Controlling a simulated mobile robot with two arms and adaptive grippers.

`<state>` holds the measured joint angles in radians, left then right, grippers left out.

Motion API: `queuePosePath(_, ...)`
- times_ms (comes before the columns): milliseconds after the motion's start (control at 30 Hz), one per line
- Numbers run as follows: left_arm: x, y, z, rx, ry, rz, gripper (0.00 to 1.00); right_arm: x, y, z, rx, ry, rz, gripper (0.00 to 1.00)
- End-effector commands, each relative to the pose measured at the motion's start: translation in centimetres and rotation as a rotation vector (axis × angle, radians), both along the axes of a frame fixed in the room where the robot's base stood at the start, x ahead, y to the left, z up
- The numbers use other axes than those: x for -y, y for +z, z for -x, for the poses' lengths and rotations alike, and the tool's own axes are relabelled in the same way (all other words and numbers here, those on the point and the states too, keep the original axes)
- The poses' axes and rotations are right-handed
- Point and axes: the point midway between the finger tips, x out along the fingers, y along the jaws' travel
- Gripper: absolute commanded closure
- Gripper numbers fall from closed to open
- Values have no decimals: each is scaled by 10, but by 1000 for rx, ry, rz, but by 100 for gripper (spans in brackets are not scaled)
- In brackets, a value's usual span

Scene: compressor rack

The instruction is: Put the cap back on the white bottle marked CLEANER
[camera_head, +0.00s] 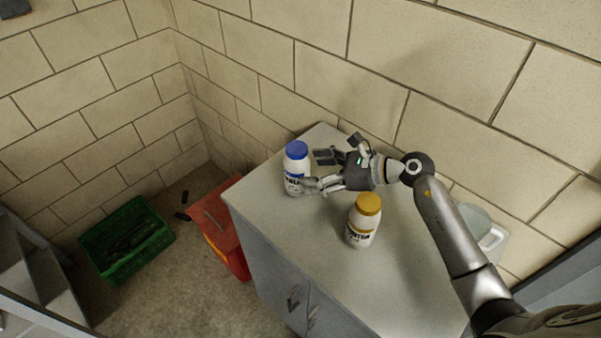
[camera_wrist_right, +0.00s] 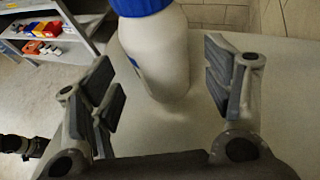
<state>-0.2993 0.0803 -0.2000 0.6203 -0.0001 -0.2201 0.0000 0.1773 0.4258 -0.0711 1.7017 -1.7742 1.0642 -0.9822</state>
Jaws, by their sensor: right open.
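A white bottle (camera_head: 295,178) with a blue cap (camera_head: 297,149) stands upright near the far left corner of the cabinet top. A second white bottle (camera_head: 361,232) with a yellow cap (camera_head: 369,203) stands nearer. Their labels are too small to read surely, so I cannot tell which says CLEANER. My right gripper (camera_head: 314,170) is open and points left at the blue-capped bottle. In the right wrist view, that bottle (camera_wrist_right: 157,58) stands between the spread fingers, with clear gaps on both sides; its top is cut off. My left gripper is not in view.
The grey cabinet top (camera_head: 320,250) has free room at the front. A pale container (camera_head: 478,225) stands at the right, partly behind my arm. A brick wall rises behind. A red bin (camera_head: 220,225) and a green crate (camera_head: 127,240) are on the floor at left.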

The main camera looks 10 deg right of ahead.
Motion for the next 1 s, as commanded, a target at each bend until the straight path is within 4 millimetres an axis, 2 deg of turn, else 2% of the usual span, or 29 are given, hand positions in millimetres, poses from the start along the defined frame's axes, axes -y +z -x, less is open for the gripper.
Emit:
queuePosePath(100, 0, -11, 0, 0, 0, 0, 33, 21, 6, 14, 0, 0, 6, 27)
queuePosePath(333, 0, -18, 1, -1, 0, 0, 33, 45, 20, 31, -1, 1, 1, 27)
queuePosePath(1000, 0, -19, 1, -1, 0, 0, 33, 50, 26, 34, -1, 1, -1, 27)
